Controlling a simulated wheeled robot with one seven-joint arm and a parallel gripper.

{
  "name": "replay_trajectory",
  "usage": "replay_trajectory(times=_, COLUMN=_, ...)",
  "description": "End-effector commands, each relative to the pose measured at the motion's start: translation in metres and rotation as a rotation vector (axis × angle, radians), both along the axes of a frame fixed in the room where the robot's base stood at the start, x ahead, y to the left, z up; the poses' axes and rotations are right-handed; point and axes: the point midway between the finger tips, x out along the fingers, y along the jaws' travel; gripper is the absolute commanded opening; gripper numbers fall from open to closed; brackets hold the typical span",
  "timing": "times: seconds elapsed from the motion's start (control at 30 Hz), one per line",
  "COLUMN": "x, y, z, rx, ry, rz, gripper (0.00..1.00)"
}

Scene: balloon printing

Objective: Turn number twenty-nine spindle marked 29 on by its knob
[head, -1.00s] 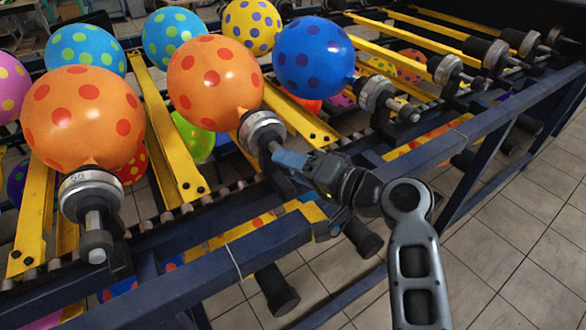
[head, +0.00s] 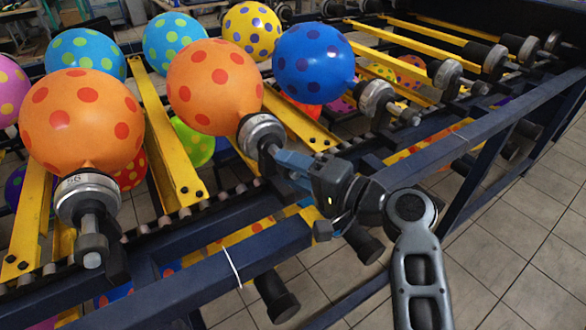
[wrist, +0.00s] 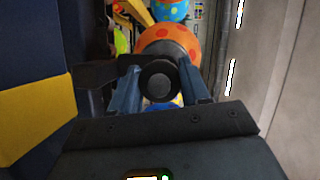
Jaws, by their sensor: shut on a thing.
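A silver spindle (head: 261,132) carries an orange balloon with red-orange dots (head: 213,82) in the middle of the head view. Any number on it is too small or turned away to read. My gripper (head: 279,158) is at the near end of this spindle, with its blue fingers around the knob. In the wrist view the dark round knob (wrist: 158,81) sits between my two blue fingers (wrist: 159,88), with the orange balloon (wrist: 171,42) beyond it. The fingers are shut on the knob and hide most of it in the head view.
A neighbouring spindle (head: 88,197), with a mark that looks like 56, holds another orange balloon (head: 82,120) at left. A blue balloon (head: 313,60) is on the spindle (head: 376,99) to the right. A dark blue rail (head: 215,270) runs below my gripper.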

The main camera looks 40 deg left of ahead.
Motion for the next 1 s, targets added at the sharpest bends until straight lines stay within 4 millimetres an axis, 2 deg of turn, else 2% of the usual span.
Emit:
replay_trajectory(times=0.07, x=0.001, y=-0.001, z=-0.001, rx=-0.001, ry=0.0, rz=-0.002, gripper=0.16)
replay_trajectory(times=0.1, x=0.001, y=-0.001, z=-0.001, rx=-0.002, ry=0.0, rz=-0.002, gripper=0.49)
replay_trajectory(times=0.33, x=0.0, y=0.0, z=-0.001, rx=-0.001, ry=0.0, rz=-0.001, gripper=0.71)
replay_trajectory(times=0.67, x=0.001, y=-0.006, z=0.0, rx=0.0, ry=-0.001, rz=-0.003, gripper=0.71)
replay_trajectory(times=1.0, x=0.001, y=-0.058, z=0.003, rx=0.0, ry=-0.001, rz=-0.005, gripper=0.71)
